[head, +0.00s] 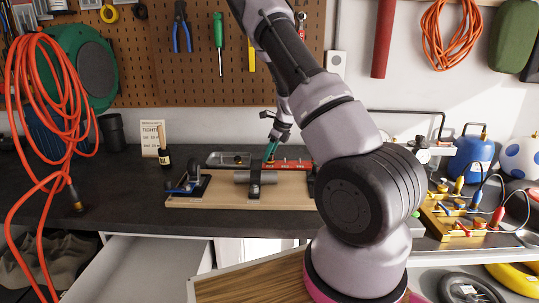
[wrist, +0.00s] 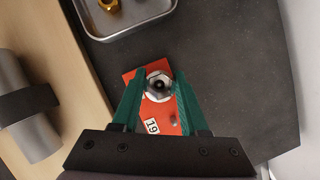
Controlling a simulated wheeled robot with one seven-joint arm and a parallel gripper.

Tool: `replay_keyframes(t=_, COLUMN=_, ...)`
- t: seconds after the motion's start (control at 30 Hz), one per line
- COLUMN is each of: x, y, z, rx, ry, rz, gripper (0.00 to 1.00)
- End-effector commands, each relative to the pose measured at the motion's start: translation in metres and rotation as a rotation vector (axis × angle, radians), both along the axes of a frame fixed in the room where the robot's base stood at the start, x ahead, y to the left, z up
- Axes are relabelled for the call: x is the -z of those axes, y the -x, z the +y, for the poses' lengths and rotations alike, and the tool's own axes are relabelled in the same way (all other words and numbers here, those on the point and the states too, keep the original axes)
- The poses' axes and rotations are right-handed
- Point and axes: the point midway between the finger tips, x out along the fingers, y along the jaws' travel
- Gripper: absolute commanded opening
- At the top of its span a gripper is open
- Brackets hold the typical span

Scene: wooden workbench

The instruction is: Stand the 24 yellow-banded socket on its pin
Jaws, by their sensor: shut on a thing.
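My gripper (wrist: 159,88) has green fingers closed on a silver socket (wrist: 158,80), seen end-on with a dark hole. No coloured band or number on it can be made out. Behind it is a red rail (wrist: 170,127) with a white label reading 19. In the head view my gripper (head: 269,153) points down at the red rail (head: 296,163), which has several white labels. Whether the socket touches the rail or a pin cannot be told. A gold-yellow piece (wrist: 109,5) lies in the metal tray (wrist: 133,28); whether it is a socket is unclear.
The tray (head: 215,157) sits left of the rail. In front is a wooden board (head: 215,202) with a clamped grey cylinder (head: 240,177) and a blue-black tool (head: 186,186). A small dark bottle (head: 164,157) and a card (head: 152,137) stand left.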

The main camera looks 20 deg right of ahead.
Motion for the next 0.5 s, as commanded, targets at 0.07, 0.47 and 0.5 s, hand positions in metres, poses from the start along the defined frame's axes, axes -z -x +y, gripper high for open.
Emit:
replay_keyframes(t=0.07, x=0.0010, y=0.0000, z=-0.0002, rx=0.001, ry=0.000, rz=0.000, gripper=0.00)
replay_keyframes(t=0.47, x=0.0032, y=-0.0001, z=-0.0002, rx=0.001, ry=0.000, rz=0.000, gripper=0.78)
replay_keyframes(t=0.5, x=0.0032, y=0.0000, z=-0.0001, rx=0.001, ry=0.000, rz=0.000, gripper=0.78)
